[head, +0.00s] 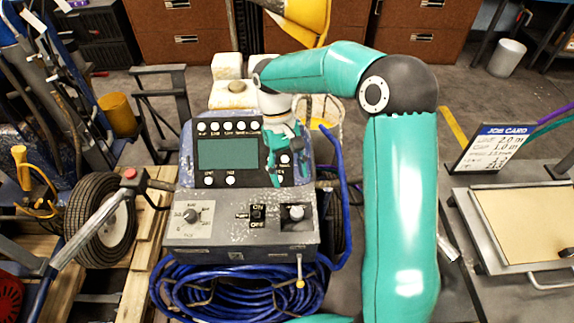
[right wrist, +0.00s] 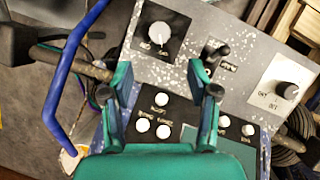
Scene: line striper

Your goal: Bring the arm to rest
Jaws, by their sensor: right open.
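The line striper's control box (head: 240,232) stands in the middle of the head view, with a dark screen (head: 228,153), white buttons, two knobs and a toggle switch. My right arm, teal, reaches up from the bottom and bends left over the box. My right gripper (head: 273,178) is over the right side of the panel beside the screen. In the right wrist view the gripper (right wrist: 160,92) is open and empty, its fingers either side of several white buttons (right wrist: 142,125). Whether the fingertips touch the panel cannot be told. My left gripper is not in view.
A coiled blue hose (head: 235,292) lies below the box, and part of it rises at its right. A wheel (head: 97,215) and grey-handled bar stand left. A job card (head: 490,148) and tan-topped tray (head: 530,222) are right. Brown drawers line the back.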

